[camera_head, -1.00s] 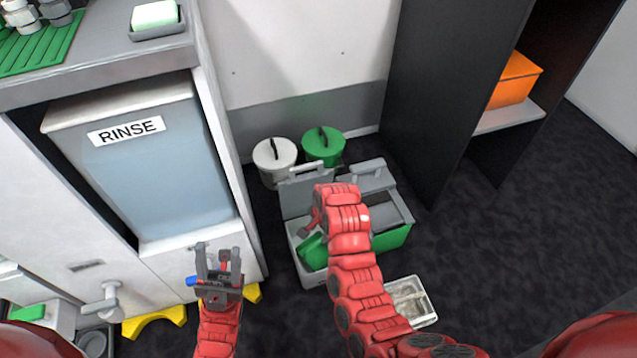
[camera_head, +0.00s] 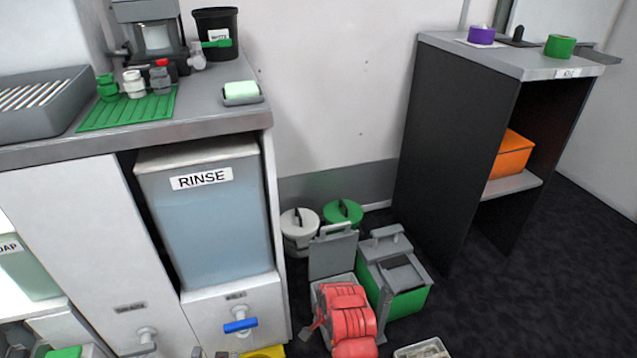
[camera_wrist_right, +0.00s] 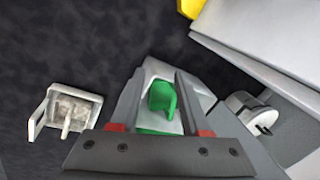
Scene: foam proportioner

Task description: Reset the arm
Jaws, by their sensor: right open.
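In the head view my red right arm and wrist (camera_head: 345,312) reach in at the bottom centre, over an open-lidded grey bin (camera_head: 333,257). The wrist hides most of the gripper there. In the wrist view my right gripper (camera_wrist_right: 158,100) is open, its two fingers apart with nothing held. A green piece (camera_wrist_right: 162,98) shows between the fingers, in a pale bin beyond; I cannot tell its distance from the fingertips. Of my left gripper (camera_head: 209,353), only what look like grey tips show at the bottom edge of the head view.
A grey-and-green box (camera_head: 405,297) stands right of the open bin. White (camera_head: 300,225) and green (camera_head: 343,212) lidded pails stand behind. The RINSE cabinet (camera_head: 130,260) is at left, its blue tap handle (camera_head: 240,325) protruding. A dark shelf (camera_head: 437,150) stands at right. Dark floor is clear at lower right.

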